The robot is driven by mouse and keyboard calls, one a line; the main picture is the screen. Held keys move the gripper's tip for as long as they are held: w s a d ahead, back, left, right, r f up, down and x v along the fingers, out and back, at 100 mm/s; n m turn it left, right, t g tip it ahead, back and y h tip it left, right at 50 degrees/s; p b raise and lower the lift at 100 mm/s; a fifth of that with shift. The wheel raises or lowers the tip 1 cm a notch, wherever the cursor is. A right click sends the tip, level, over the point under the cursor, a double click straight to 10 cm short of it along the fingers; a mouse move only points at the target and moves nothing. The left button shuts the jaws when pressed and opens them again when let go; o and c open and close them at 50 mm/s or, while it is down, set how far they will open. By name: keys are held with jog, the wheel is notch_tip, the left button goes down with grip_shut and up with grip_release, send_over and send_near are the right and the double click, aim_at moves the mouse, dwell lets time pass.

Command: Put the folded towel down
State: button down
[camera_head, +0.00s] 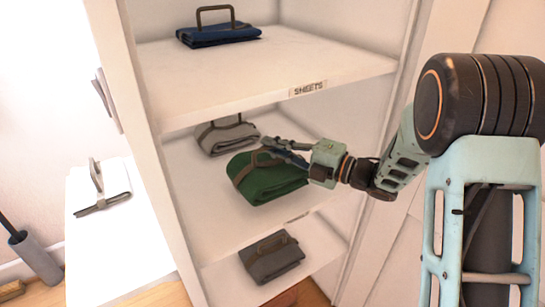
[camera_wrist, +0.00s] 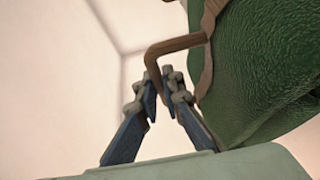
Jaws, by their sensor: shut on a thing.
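The folded green towel (camera_head: 275,182) is bound by a brown strap with a stiff handle. It is at the middle shelf (camera_head: 202,222) of a white shelving unit, near the front; I cannot tell whether it rests on the board or hangs just above it. My gripper (camera_head: 270,147) reaches in from the right and is shut on the towel's handle. In the wrist view, my fingers (camera_wrist: 163,88) close around the brown handle (camera_wrist: 178,45), and the green towel (camera_wrist: 265,75) fills the upper right.
A grey folded bundle (camera_head: 228,134) lies just behind the green towel. A blue one (camera_head: 218,35) is on the upper shelf, labelled "SHEETS" (camera_head: 308,88), and a dark grey one (camera_head: 271,256) below. A white one (camera_head: 104,190) lies on a surface at left. Shelf walls flank the towel.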

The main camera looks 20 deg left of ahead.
aim_at(272, 160)
jog(key=shift+f, duration=1.55)
jog(key=shift+f+b, duration=0.2)
jog(key=shift+b, duration=0.25)
jog(key=c, duration=2.1)
grip_release()
jog(key=shift+r, duration=0.1)
jog(key=shift+r+p, duration=0.2)
jog(key=shift+p, duration=0.2)
jog(key=v, duration=1.2)
jog(key=shift+f, duration=0.15)
